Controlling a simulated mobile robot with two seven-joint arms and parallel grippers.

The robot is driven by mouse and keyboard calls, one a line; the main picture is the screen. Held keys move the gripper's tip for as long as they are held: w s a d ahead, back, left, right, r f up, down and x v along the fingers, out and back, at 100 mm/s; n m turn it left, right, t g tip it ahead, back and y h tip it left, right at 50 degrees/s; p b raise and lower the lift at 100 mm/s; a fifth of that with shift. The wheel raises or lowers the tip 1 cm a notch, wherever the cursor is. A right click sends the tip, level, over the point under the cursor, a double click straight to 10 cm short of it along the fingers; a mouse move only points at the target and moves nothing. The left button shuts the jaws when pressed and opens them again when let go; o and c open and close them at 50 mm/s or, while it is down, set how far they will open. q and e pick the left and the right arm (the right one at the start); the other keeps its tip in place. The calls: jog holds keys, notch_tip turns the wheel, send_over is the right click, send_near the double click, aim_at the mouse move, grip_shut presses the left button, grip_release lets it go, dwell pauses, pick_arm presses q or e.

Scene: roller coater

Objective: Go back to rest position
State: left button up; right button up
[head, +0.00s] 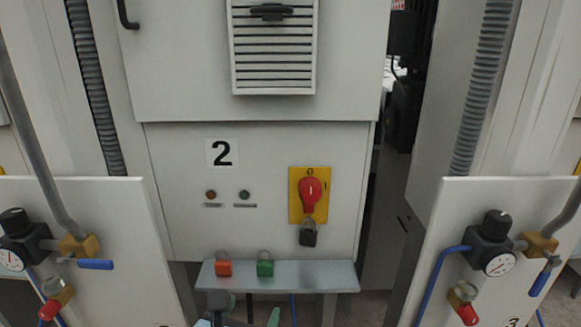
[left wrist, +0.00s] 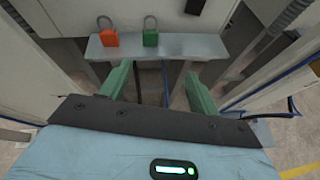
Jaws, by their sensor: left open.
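My left gripper (left wrist: 158,88) is open and empty in the left wrist view, its two green fingers spread apart below the small shelf. In the head view, a green fingertip of my left gripper (head: 273,317) shows at the bottom edge, in front of the shelf. My right gripper is in neither view.
The grey shelf (head: 320,277) holds a red padlock (head: 223,267) and a green padlock (head: 265,267). Above it, a black padlock (head: 308,236) hangs under the red rotary switch (head: 311,190). Panels with gauges (head: 499,264) and valves stand on both sides.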

pick_arm(q)
jog(key=w+a+f+y, duration=0.2)
jog(key=a+f, duration=0.1)
jog(key=a, duration=0.5)
jog(key=s+a+f+n+g+h, duration=0.1)
jog(key=s+a+f+n+g, duration=0.1)
jog(key=f+n, duration=0.55)
jog(key=s+a+f+n+g+h, duration=0.1)
jog(key=s+a+f+n, duration=0.1)
jog(key=f+n, duration=0.6)
jog(key=s+a+f+n+g, duration=0.1)
jog(key=s+a+f+n, duration=1.3)
jog(key=s+n, duration=0.15)
jog(key=d+f+n, duration=0.1)
jog(key=d+n, duration=0.5)
jog(key=d, duration=0.6)
jog(key=shift+w+t, duration=0.15)
jog(key=shift+t, duration=0.15)
jog(key=shift+a, duration=0.1)
